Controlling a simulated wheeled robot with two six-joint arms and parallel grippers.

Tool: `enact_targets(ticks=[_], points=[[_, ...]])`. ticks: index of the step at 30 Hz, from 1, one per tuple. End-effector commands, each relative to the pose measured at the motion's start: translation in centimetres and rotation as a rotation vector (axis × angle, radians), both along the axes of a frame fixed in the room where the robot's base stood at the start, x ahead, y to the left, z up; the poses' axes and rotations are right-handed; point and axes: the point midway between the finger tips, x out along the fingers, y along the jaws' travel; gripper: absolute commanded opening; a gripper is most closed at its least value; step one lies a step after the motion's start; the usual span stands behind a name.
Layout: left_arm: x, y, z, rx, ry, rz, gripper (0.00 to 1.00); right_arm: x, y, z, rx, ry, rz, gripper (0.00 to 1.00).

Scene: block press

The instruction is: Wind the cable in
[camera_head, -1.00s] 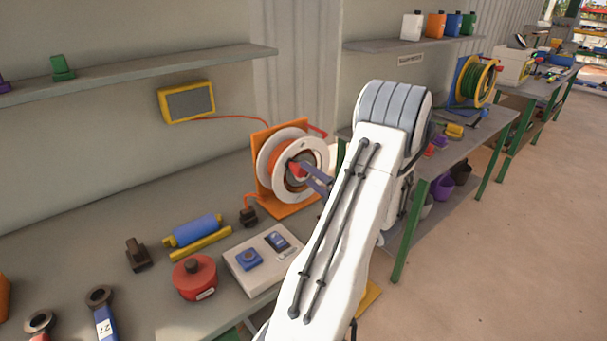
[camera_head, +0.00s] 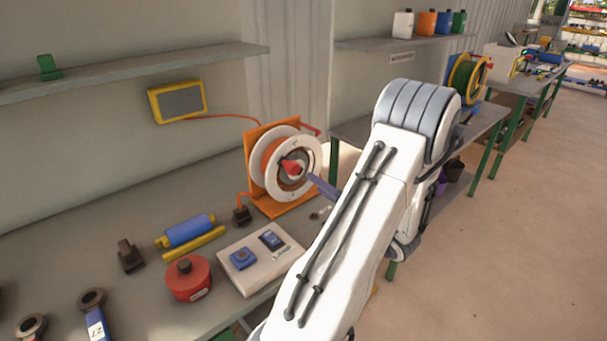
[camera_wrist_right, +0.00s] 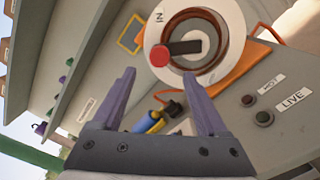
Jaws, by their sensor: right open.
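The cable reel (camera_head: 300,190) has white discs, orange cable inside and an orange stand on the bench. Its red crank handle (camera_head: 291,168) sticks out from the front, and in the wrist view the handle's red knob (camera_wrist_right: 160,54) lies beyond my fingertips. The orange cable (camera_head: 225,117) runs from a yellow-framed panel (camera_head: 177,101) towards the reel. A black plug (camera_head: 241,215) on cable sits at the stand's foot. My right gripper (camera_wrist_right: 158,70) is open and empty, apart from the handle; in the head view only part shows, right of the reel. My left gripper is out of view.
A control box (camera_head: 260,258), a red pot (camera_head: 188,278) and a blue roller (camera_head: 187,231) stand on the bench before and left of the reel. A second bench with a green cable reel (camera_head: 465,78) is at the right. Shelves hang above.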

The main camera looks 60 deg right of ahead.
Motion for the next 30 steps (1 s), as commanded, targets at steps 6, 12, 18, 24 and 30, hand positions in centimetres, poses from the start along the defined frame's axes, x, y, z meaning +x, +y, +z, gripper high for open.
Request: enact_targets(ticks=[6, 12, 18, 24, 30], points=[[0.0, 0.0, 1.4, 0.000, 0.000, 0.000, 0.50, 0.6, 0.2, 0.3, -0.483, 0.197, -0.034, 0.76], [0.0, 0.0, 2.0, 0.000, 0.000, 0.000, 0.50, 0.9, 0.4, 0.2, -0.811, 0.337, -0.050, 0.76], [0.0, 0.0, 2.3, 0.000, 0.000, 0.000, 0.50, 1.3, 0.3, 0.1, -0.920, 0.384, -0.052, 0.76], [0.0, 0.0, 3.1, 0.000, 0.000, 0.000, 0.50, 4.0, -0.7, 0.3, -0.922, 0.383, -0.047, 0.76], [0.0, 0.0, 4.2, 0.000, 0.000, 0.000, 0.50, 7.5, -2.1, 0.3, -0.923, 0.382, -0.049, 0.76]])
